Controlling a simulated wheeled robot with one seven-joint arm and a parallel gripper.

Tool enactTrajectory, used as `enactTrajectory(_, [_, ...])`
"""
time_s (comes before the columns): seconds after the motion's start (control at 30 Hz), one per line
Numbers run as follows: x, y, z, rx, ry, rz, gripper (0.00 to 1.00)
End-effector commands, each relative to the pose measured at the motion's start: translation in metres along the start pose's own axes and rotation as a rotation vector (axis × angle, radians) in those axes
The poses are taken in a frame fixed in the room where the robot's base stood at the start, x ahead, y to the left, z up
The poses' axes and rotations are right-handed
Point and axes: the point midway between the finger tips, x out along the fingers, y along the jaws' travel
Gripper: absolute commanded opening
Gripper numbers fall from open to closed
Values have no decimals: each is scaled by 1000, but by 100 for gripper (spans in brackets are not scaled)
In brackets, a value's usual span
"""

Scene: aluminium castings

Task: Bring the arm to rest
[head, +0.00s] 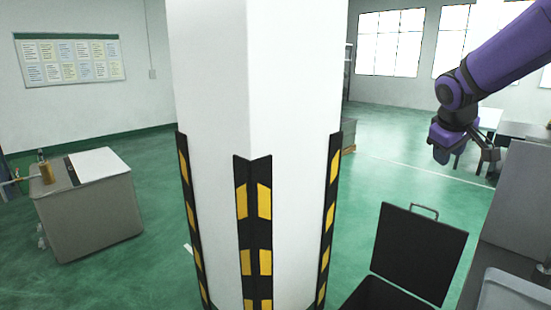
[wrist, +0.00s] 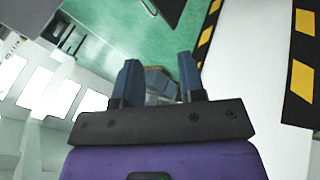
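My purple arm reaches in from the upper right of the head view and ends in my gripper (head: 487,162), held in the air above the grey cabinet and open black case. In the wrist view my gripper (wrist: 158,80) shows two blue-grey fingers standing apart. Nothing shows held between them; the floor and a distant grey object show through the gap. The gripper touches nothing that I can see.
A white pillar (head: 225,70) with black and yellow corner guards stands in the middle. An open black case (head: 418,250) is at lower right, beside grey cabinets (head: 515,205). A grey cart (head: 90,210) stands left.

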Motion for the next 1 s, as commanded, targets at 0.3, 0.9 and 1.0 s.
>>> enactTrajectory(0.3, [-86,-50,75,167,38,-83,37])
enactTrajectory(0.9, [-155,-148,210,399,88,-295,37])
enactTrajectory(1.0, [-156,-154,217,410,89,-309,37])
